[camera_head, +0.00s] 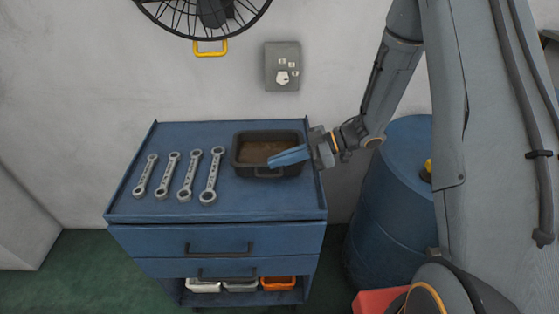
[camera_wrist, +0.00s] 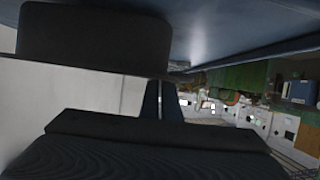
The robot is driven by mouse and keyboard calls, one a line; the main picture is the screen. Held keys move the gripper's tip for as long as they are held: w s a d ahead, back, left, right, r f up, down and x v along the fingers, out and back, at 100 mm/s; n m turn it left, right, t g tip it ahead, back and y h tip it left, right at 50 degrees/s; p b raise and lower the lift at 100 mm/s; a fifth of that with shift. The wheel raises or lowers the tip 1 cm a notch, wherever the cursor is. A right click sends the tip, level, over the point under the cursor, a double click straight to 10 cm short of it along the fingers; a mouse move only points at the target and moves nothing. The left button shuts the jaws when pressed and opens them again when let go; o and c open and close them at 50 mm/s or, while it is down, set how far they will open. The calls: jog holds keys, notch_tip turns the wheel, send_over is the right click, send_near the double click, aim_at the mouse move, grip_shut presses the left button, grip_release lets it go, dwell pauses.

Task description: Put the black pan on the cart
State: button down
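The black pan (camera_head: 239,163), a rectangular tray with a brown inside, is at the back right of the blue cart's top (camera_head: 240,205). It looks level; I cannot tell whether it rests fully on the top. My gripper (camera_head: 275,160) reaches in from the right, its blue fingers over the pan's right front part. In the wrist view the fingers (camera_wrist: 161,100) are close together, their tips at a dark edge that looks like the pan's rim. A large black part of the pan (camera_wrist: 95,38) fills the upper left there. The grip itself is partly hidden.
Several grey wrenches (camera_head: 190,175) lie on the cart's left half. A blue barrel (camera_head: 385,200) stands right of the cart. A grey wall box (camera_head: 283,66) and a fan (camera_head: 212,12) are on the wall behind. Trays (camera_head: 240,285) sit on the lower shelf.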

jog(key=shift+f, duration=0.35)
jog(key=shift+f, duration=0.2)
jog(key=c, duration=2)
grip_release()
jog(key=shift+r, duration=0.1)
